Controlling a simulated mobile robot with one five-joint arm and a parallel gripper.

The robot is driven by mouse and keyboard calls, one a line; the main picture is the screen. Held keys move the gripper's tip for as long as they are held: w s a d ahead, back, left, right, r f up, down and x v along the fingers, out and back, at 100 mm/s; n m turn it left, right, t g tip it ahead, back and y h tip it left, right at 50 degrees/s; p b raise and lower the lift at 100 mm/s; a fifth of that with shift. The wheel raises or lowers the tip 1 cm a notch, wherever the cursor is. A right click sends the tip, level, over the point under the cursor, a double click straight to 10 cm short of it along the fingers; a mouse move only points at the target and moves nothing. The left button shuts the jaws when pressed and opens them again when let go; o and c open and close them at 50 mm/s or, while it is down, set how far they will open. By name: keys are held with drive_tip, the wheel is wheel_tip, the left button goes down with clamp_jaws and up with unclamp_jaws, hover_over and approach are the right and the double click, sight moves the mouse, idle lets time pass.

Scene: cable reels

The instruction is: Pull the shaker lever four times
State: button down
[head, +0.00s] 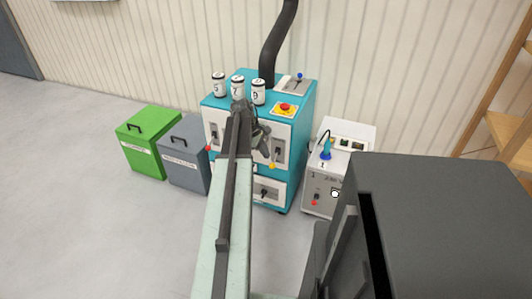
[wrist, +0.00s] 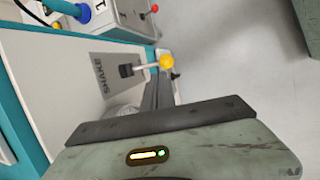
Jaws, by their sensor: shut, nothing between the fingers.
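The shaker lever shows in the wrist view as a pale rod with a yellow knob (wrist: 166,61), standing out from a grey panel marked SHAKE (wrist: 100,73). In the head view its yellow knob (head: 272,166) is on the front of the teal machine (head: 304,120). My gripper (head: 262,150) is in front of the machine's front, just above the knob in the picture. In the wrist view its dark fingers (wrist: 158,84) are shut and empty, with tips close to the knob. I cannot tell whether they touch it.
Several white canisters (head: 237,87) and a red button (head: 285,107) are on the machine's top. A green bin (head: 143,150) and a grey bin (head: 183,155) stand left. A white unit (head: 345,150) stands right. The floor (head: 110,230) at front left is clear.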

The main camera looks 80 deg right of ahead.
drive_tip(key=shift+r, duration=0.35)
drive_tip(key=p+v, duration=0.7)
drive_tip(key=shift+w+r, duration=0.15)
drive_tip(key=shift+r, duration=0.25)
